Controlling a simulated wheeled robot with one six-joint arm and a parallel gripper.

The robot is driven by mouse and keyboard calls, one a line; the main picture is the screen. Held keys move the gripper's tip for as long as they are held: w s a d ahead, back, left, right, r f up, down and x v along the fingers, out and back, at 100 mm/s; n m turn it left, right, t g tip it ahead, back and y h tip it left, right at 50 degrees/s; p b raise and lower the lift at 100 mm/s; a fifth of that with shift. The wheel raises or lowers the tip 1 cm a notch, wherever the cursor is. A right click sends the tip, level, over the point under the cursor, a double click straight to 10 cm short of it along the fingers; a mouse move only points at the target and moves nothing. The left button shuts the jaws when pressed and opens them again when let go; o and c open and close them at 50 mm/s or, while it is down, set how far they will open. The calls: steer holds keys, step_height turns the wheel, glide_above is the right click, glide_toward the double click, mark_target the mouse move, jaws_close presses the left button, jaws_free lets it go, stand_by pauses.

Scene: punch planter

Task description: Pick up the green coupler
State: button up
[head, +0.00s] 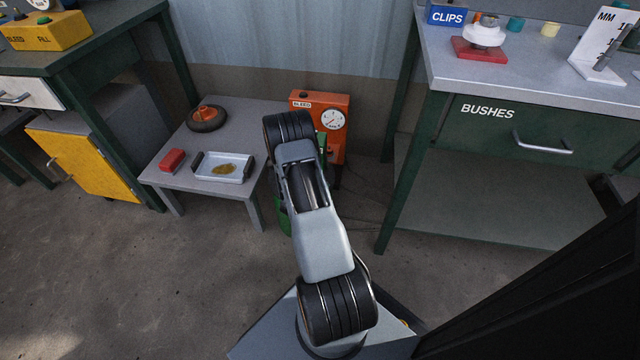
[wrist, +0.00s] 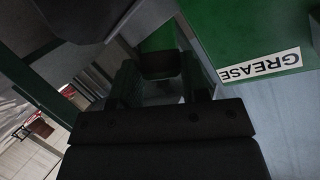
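I cannot single out the green coupler for certain. A small teal-green cylinder (head: 515,24) stands at the back of the right bench in the head view, and I cannot tell if it is the coupler. My gripper (wrist: 160,82) shows in the wrist view as dark fingers with a gap between them. It looks open and empty. Beyond the fingers is a green part with a dark end (wrist: 160,62), beside a green body labelled GREASE (wrist: 260,68). In the head view my arm hides the gripper and most of the green unit (head: 284,218) behind it.
A low grey table (head: 240,122) holds a tray (head: 207,176), a red block (head: 172,160) and an orange-topped wheel (head: 207,117). An orange BLEED unit (head: 338,106) stands behind my arm. The BUSHES bench (head: 590,85) is at right. Floor at front left is clear.

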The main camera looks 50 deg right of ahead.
steer(key=c, duration=0.6)
